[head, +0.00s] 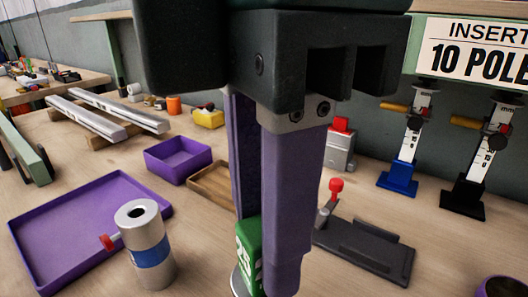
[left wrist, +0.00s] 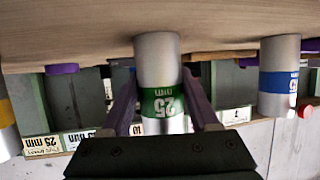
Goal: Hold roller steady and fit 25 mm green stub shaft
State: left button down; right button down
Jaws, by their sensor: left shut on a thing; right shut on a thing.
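In the left wrist view, which is upside down, my left gripper (left wrist: 159,85) is shut around the roller (left wrist: 157,55), a silver cylinder with a green 25 mm band, upright on the table. I cannot tell whether the shaft touches the roller.
A blue-banded roller (head: 146,244) stands at left, with a red-tipped part beside it. A large purple tray (head: 60,205), a small purple bin (head: 178,158) and a wooden tray (head: 207,187) lie behind. A dark fixture (head: 368,250) with a red knob is at right.

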jog(key=shift+f, duration=2.7)
jog(key=c, duration=0.6)
grip_release()
notch_tip(320, 180, up, 12)
jog(key=shift+r, duration=0.1)
pick_arm(q)
jog(key=shift+c, duration=0.3)
grip_release()
